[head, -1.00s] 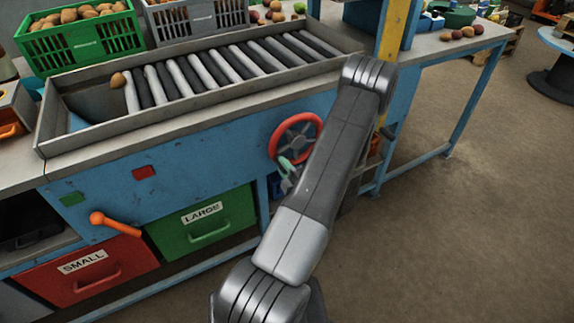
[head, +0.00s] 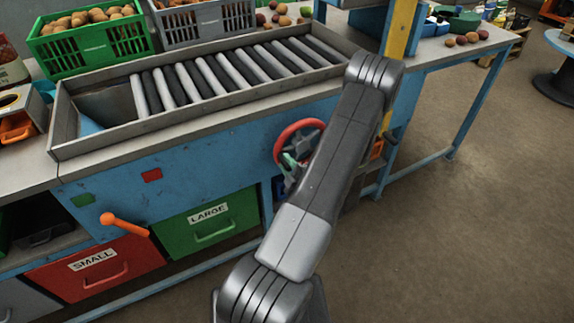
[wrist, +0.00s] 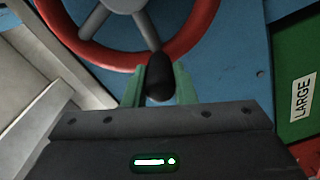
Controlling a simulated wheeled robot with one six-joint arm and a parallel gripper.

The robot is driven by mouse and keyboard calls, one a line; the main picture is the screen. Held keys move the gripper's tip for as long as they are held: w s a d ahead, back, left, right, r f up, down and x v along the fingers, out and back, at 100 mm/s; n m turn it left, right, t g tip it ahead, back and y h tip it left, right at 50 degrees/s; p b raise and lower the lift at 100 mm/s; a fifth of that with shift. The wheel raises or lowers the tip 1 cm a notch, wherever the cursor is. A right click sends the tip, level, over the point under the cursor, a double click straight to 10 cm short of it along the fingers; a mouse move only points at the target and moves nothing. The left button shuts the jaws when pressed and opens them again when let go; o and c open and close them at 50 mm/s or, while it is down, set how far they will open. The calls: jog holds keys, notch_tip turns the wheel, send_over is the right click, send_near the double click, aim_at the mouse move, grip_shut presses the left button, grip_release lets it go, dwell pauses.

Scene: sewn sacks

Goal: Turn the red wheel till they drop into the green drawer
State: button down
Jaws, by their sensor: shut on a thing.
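The red wheel (head: 297,124) is on the blue front of the sorting bench, partly hidden by my arm. It also shows close up in the wrist view (wrist: 75,42), with grey spokes and a black knob (wrist: 160,78) on its lower rim. My gripper (wrist: 160,85) has its green fingers on both sides of the knob and is shut on it. The green drawer (head: 240,212), labelled LARGE, is below and left of the wheel; its inside is hidden. The roller bed (head: 215,75) above shows no potatoes, and the trough (head: 108,104) at its left end looks empty.
A red drawer (head: 95,267) labelled SMALL is left of the green one, with an orange lever (head: 122,224) above. A green crate of potatoes (head: 88,48) and a grey crate (head: 205,24) stand behind the rollers.

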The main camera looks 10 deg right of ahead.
jog(key=shift+d, duration=0.1)
jog(key=c, duration=1.2)
grip_release()
jog(key=b+v, duration=0.1)
jog(key=v, duration=1.3)
jog(key=shift+w+r, duration=0.1)
